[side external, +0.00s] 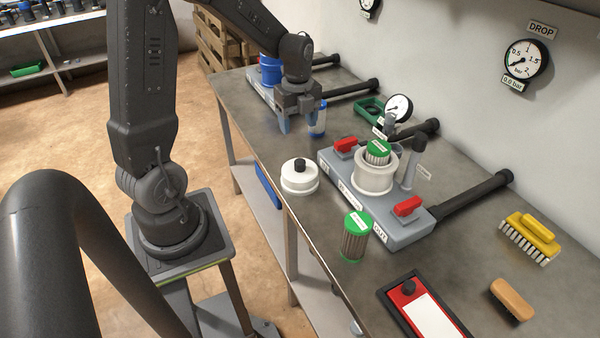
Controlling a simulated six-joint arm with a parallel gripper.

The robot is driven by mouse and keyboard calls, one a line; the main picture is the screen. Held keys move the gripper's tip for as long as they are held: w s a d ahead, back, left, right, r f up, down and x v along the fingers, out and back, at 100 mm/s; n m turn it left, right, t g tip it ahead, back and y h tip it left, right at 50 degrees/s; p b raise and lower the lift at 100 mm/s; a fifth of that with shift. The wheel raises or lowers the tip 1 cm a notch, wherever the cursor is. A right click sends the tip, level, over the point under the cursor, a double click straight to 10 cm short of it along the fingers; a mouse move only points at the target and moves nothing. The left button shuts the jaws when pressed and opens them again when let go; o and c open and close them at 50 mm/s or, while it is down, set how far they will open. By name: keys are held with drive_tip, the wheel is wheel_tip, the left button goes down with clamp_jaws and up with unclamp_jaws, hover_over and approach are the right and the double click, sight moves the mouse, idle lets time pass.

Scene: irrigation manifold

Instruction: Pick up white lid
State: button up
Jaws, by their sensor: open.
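The white lid (299,181) is a round white disc with a black knob on top. It lies on the grey bench near its front edge, left of the manifold. My gripper (300,123) is open above the bench, beyond the lid and apart from it, with its fingers pointing down. Nothing shows between the fingers.
The grey manifold (405,232) carries red valve handles and a white open housing (374,178) with a green-topped filter (378,152) in it. Another green-topped filter (355,240) stands in front. A red clipboard-like case (408,290), a yellow brush (530,237) and a tan block (511,298) lie right.

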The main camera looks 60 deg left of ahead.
sight(300, 161)
wheel_tip(300, 161, down, 8)
drive_tip(key=shift+f, duration=0.2)
drive_tip(key=shift+w+a+f, duration=0.15)
drive_tip(key=shift+w+f, duration=0.05)
drive_tip(key=shift+f, duration=1.1)
drive_tip(key=shift+w+a+f, duration=0.1)
drive_tip(key=shift+w+f, duration=0.1)
drive_tip(key=shift+f, duration=1.05)
drive_tip(key=shift+c, duration=0.3)
drive_tip(key=c, duration=1)
drive_tip(key=shift+r, duration=0.1)
